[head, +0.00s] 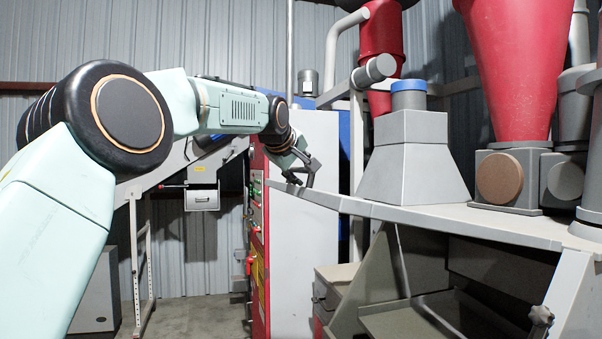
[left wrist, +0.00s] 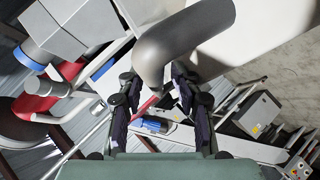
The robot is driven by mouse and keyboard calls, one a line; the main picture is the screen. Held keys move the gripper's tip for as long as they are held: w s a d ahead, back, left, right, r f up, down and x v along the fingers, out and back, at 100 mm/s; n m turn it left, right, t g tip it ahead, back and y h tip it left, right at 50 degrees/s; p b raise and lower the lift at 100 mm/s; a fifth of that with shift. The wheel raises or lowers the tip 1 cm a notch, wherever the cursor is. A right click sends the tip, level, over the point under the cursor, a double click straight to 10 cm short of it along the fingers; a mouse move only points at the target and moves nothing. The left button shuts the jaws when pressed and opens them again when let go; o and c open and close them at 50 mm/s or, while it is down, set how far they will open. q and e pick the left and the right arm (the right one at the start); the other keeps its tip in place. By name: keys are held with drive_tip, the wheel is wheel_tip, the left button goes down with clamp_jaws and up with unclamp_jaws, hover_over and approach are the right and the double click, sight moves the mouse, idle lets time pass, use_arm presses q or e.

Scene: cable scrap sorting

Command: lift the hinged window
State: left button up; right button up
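I cannot make out a hinged window for certain in either view. My left gripper (head: 303,172) is in front of a pale tall cabinet (head: 304,240), near the left tip of a grey platform (head: 450,216). In the left wrist view its dark fingers (left wrist: 158,112) stand wide apart. I see nothing held between the fingers. My right gripper is in neither view.
A grey hopper-shaped housing (head: 412,160) and a red cone (head: 515,60) stand on the platform at the right. A red panel (head: 258,240) with controls edges the cabinet. A sloping grey conveyor (head: 165,172) lies behind my left arm. Some bare floor (head: 195,315) shows below.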

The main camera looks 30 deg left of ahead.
use_arm(q)
drive_tip(key=shift+f, duration=0.1)
drive_tip(key=v, duration=0.6)
drive_tip(key=shift+s+r, duration=0.15)
drive_tip(key=shift+r, duration=0.1)
drive_tip(key=shift+s+r, duration=0.2)
drive_tip(key=shift+s, duration=0.25)
drive_tip(key=shift+w, duration=0.15)
drive_tip(key=shift+d, duration=0.1)
drive_tip(key=shift+s, duration=0.25)
